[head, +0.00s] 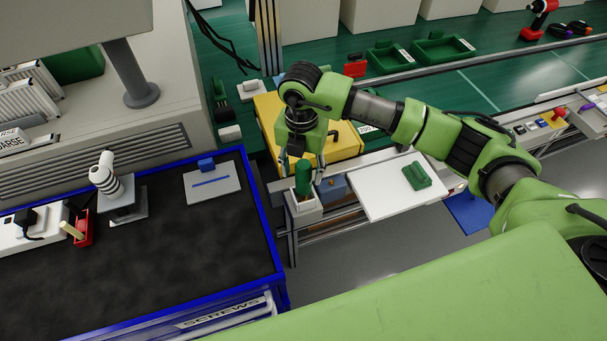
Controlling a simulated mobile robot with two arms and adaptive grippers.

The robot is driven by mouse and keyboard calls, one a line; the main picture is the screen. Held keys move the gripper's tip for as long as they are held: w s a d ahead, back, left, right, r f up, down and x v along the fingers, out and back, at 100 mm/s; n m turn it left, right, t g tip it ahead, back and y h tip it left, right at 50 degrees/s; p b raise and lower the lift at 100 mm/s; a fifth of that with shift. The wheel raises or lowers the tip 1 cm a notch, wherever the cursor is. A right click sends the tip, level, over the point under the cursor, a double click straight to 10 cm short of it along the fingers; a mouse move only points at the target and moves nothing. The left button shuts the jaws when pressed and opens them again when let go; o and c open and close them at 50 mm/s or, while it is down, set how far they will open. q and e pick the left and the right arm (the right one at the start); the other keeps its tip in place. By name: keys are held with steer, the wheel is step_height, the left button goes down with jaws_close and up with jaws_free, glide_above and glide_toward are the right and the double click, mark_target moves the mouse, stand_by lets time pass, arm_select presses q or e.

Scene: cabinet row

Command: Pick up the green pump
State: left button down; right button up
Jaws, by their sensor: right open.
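The green pump (303,180) appears to be the upright green cylinder standing in a light grey holder (303,205) at the end of a narrow rail bench. My right gripper (304,171) points down from above it, with one dark finger on each side of the pump. The gripper is open around the pump's upper part. Whether a finger touches it I cannot tell. The gripper's green body hides the top of the pump. My left gripper is not in view.
A yellow box (268,112) stands close behind the gripper. A white board (385,196) with a green block (417,176) lies to the right. A blue-edged dark bench (190,260) is at left, with a white jointed device (105,175) on it.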

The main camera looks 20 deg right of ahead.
mark_target(303, 183)
steer(key=shift+f+p, duration=0.35)
steer(key=shift+f, duration=0.2)
steer(key=f, duration=0.1)
steer(key=f+p, duration=0.1)
steer(key=f, duration=0.1)
steer(key=shift+w+d+f, duration=0.1)
steer(key=shift+d+f, duration=0.15)
steer(key=shift+f, duration=0.55)
steer(key=shift+c, duration=0.3)
